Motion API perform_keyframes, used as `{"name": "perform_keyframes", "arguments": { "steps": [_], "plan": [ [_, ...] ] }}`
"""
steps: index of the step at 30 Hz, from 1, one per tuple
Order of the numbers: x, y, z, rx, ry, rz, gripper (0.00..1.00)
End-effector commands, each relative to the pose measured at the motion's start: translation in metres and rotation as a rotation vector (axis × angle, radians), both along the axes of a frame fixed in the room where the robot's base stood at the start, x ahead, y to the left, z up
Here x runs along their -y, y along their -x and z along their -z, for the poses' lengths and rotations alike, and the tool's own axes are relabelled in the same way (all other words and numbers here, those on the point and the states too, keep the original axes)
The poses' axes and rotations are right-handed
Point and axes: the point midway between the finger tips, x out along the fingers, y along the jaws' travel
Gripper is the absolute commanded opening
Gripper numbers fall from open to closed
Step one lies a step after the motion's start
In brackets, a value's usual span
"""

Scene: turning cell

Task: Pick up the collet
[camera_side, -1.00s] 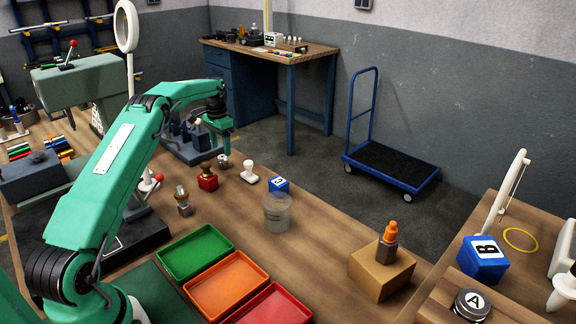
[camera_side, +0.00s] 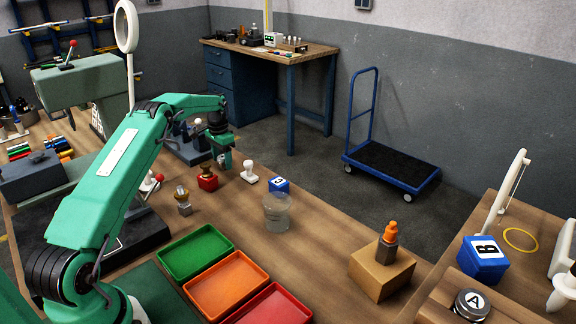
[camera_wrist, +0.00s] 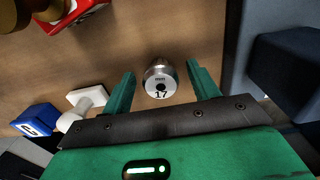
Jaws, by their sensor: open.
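The collet (camera_wrist: 160,80) is a small silvery metal cylinder with a dark center hole and the number 17 on its face. In the wrist view it stands on the wooden bench between the two green fingers of my gripper (camera_wrist: 160,72), with a gap on each side. My gripper is open and holds nothing. In the side view my gripper (camera_side: 224,161) is low over the bench, and the collet is largely or wholly hidden by the fingers.
Near my gripper are a red-based stamp (camera_side: 207,179), a white stamp (camera_side: 249,174) and a blue block (camera_side: 279,186). A clear cup (camera_side: 277,213) and a metal fitting (camera_side: 183,202) stand nearer. Green (camera_side: 231,242), orange and red trays lie in front.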

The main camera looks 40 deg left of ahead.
Motion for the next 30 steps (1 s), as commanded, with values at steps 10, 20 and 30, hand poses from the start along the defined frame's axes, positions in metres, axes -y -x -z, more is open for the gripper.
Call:
{"name": "perform_keyframes", "arguments": {
  "steps": [10,20,30],
  "plan": [
    [0.0001,0.0000,-0.0002,0.000,0.000,0.000,0.58],
    [0.0000,-0.0002,-0.0007,0.001,0.000,0.000,0.10],
    [-0.0002,-0.0005,-0.0055,0.002,-0.001,0.000,0.10]
  ]
}}
